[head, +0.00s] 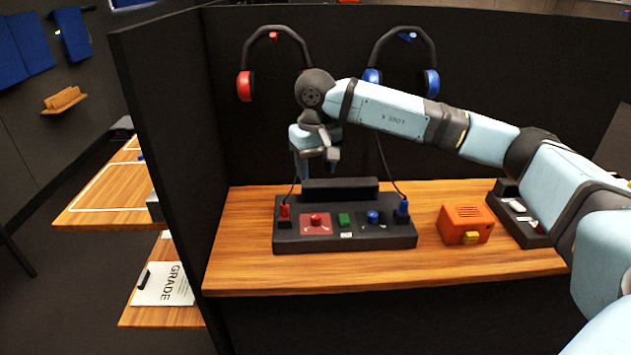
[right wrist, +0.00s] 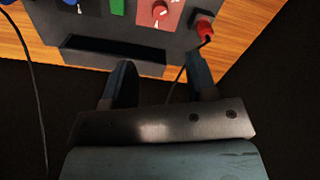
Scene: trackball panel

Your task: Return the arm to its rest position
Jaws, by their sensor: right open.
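My right arm reaches in from the right side of the head view, across the booth. Its gripper (head: 319,160) hangs above the back left of a dark control panel (head: 345,238), in front of the back wall. In the right wrist view the two fingers (right wrist: 160,85) are spread apart with nothing between them. The panel's back edge lies beyond the fingertips there, and I see no contact. My left gripper is not in view.
Red headphones (head: 244,86) and blue headphones (head: 431,82) hang on the back wall, with cords down to the panel. An orange box (head: 466,223) and a dark tray (head: 522,226) stand right of the panel. A dark partition (head: 165,130) bounds the left.

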